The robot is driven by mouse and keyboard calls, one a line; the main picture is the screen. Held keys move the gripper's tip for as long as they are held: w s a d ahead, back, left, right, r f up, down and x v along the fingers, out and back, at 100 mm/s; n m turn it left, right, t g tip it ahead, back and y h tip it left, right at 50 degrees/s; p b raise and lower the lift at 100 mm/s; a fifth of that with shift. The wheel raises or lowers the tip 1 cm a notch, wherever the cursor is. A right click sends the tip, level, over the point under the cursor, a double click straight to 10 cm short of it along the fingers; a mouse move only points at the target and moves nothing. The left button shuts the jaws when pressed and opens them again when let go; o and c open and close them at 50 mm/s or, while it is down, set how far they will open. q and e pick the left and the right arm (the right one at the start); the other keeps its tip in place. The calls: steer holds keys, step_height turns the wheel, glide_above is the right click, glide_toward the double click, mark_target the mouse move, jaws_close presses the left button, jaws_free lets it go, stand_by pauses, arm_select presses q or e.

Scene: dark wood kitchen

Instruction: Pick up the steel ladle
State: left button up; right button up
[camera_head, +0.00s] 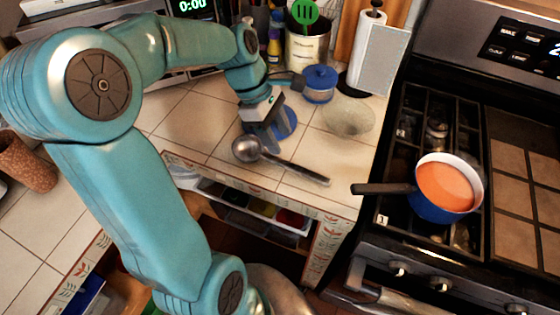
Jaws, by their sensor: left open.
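The steel ladle (295,171) lies on the white tiled counter, close to its front edge. Its round bowl (246,149) is at the left and its handle points right and toward the front. My left gripper (264,137) reaches down from the back, its jaws just behind and above the ladle, near where bowl and handle join. The gripper is open and nothing shows held in it. I cannot tell whether the fingers touch the ladle. My right gripper is not in view.
A blue round object (287,121) is partly hidden behind the gripper. A blue lidded pot (320,84), a glass bowl (348,116) and a paper towel roll (367,50) stand behind. A saucepan (446,189) sits on the stove at right. An open drawer (250,212) lies below the counter edge.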

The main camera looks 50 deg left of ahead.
mark_target(297, 168)
arm_select(q)
steer(key=x, duration=1)
steer(key=shift+w+d+f, duration=0.2)
steer(key=shift+w+f, duration=0.05)
steer(key=shift+w, duration=0.1)
steer(key=shift+s, duration=0.1)
steer(key=shift+c, duration=0.6)
jaws_close()
